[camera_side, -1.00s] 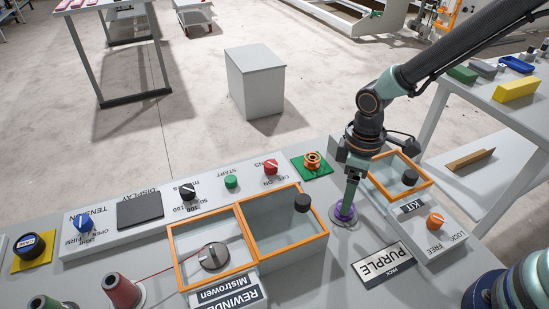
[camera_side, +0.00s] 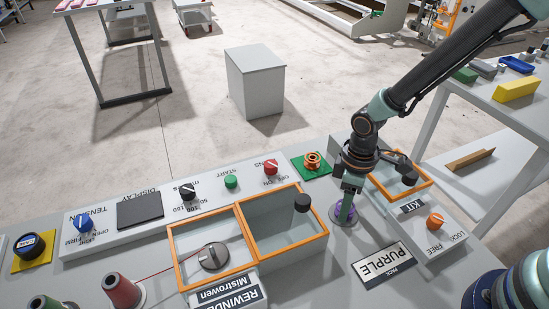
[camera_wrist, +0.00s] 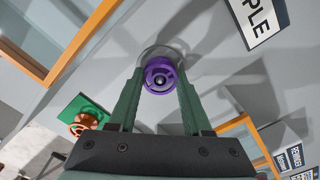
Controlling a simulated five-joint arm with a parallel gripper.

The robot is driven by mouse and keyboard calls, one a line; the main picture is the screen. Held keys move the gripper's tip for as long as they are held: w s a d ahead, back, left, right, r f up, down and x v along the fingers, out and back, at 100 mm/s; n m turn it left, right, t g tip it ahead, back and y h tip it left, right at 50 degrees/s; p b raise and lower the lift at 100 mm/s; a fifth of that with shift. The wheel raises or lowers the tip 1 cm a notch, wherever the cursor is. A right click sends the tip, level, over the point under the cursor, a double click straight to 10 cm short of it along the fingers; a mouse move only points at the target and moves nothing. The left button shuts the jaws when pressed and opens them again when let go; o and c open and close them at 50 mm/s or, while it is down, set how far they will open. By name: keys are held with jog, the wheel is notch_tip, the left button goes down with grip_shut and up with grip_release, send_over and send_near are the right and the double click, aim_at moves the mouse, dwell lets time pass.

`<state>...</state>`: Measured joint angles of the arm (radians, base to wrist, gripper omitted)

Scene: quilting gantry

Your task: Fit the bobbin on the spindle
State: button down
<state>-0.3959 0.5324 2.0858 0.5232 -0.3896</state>
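In the wrist view my two green fingers (camera_wrist: 159,72) stand apart, one on each side of the bobbin. A narrow gap seems to show on the left; contact on the right is unclear. I cannot make out a bare spindle for certain. A dark round knob-like part (camera_side: 213,257) sits under the left clear cover of the rewinder.
The KIT box (camera_side: 432,240) is close on the right. The PURPLE placard (camera_side: 382,264) lies in front.

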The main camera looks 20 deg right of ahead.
jog(key=shift+r, duration=2.35)
jog(key=shift+r, duration=0.15)
jog(key=shift+r, duration=0.4)
notch_tip(320, 180, up, 11)
jog(key=w+a+n, duration=0.3)
jog(key=w+a, duration=0.1)
jog(key=a, duration=1.2)
jog(key=s+a+n, duration=0.3)
jog(key=a, duration=1)
jog(key=shift+f, duration=2.9)
